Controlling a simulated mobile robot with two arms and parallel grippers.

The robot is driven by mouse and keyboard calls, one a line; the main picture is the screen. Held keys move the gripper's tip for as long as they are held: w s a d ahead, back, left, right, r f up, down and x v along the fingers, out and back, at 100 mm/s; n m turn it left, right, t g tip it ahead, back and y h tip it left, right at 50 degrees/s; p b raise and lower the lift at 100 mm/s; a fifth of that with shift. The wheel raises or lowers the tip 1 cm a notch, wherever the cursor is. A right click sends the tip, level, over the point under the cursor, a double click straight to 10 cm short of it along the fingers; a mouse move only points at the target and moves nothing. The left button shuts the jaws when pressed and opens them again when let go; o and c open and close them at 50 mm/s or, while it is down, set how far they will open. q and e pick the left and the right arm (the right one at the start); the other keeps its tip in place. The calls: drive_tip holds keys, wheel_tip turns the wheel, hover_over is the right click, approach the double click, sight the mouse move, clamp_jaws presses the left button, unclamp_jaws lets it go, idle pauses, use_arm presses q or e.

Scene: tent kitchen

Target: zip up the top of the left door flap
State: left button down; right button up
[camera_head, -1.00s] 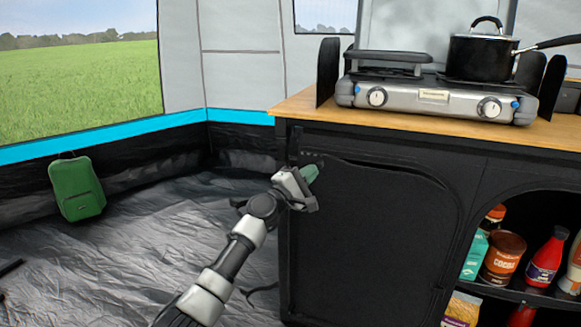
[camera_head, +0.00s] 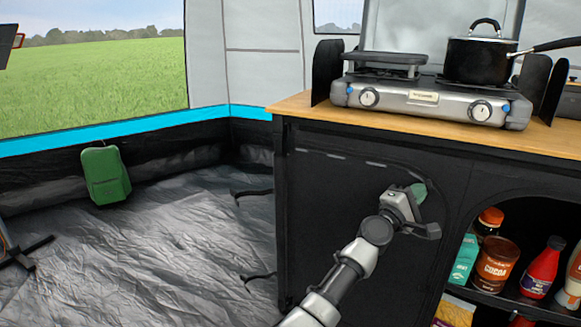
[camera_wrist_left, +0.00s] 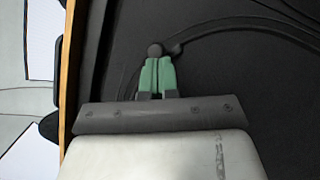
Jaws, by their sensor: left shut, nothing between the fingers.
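The left door flap (camera_head: 335,215) is a black fabric panel on the front of the dark kitchen stand. Its top seam shows as a line with pale dashes, running right to a rounded top right corner. My left gripper (camera_head: 418,193) has green fingers and is at that corner, against or just in front of the fabric. In the left wrist view the fingers (camera_wrist_left: 157,76) are shut together, with nothing seen between them. A small dark knob-like piece (camera_wrist_left: 173,47) shows by the tips; I cannot tell if it is the zip pull. My right gripper is out of view.
The wooden worktop (camera_head: 300,103) above carries a gas stove (camera_head: 425,100) and a black pot (camera_head: 478,58). An open shelf to the right holds a cocoa tin (camera_head: 495,262) and a red bottle (camera_head: 542,268). A green backpack (camera_head: 106,175) hangs at the left wall.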

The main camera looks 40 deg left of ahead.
use_arm(q)
drive_tip(key=shift+w+d, duration=0.2)
drive_tip(key=shift+d, duration=0.7)
drive_tip(key=shift+r, duration=0.1)
